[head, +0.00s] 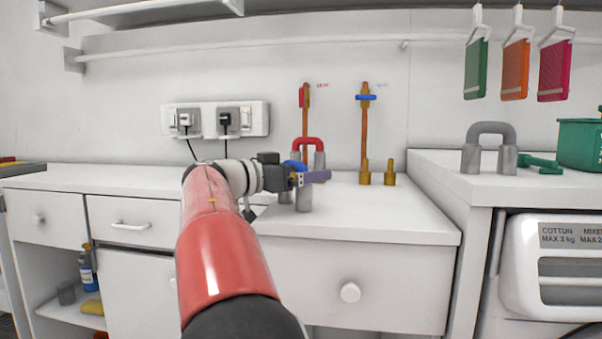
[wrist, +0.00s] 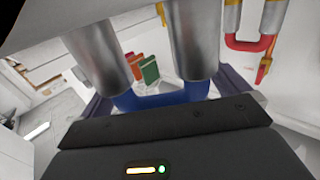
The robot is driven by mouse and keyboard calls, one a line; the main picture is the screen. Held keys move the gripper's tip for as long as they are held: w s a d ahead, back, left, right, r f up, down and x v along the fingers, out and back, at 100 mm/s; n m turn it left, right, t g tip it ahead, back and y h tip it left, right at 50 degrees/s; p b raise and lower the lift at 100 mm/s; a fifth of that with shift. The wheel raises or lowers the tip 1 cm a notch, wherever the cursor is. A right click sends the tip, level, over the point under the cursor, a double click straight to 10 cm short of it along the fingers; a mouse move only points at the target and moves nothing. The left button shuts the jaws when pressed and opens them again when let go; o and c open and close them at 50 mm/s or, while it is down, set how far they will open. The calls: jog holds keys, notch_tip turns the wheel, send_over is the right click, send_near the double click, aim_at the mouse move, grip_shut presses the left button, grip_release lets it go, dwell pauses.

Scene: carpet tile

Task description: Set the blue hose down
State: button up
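The blue hose (head: 294,164) is a short blue arch with two grey metal ends pointing down. In the head view its ends are low over the middle counter; I cannot tell whether they touch it. In the wrist view the blue arch (wrist: 160,101) lies between the purple fingers of my gripper (wrist: 165,98), with its metal ends reaching toward the top of the picture. My gripper (head: 312,177) appears shut on the blue arch, one finger on either side. My gripper hides part of the hose in the head view.
A red hose (head: 308,142) stands just behind the blue one. A grey hose (head: 490,129) stands on the right counter (head: 440,175). The counter's front right (head: 400,222) is clear.

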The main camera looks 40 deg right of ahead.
jog(key=shift+r, duration=0.1)
jog(key=shift+r, duration=0.15)
jog(key=w+a+b, duration=0.1)
jog(key=a, duration=1.1)
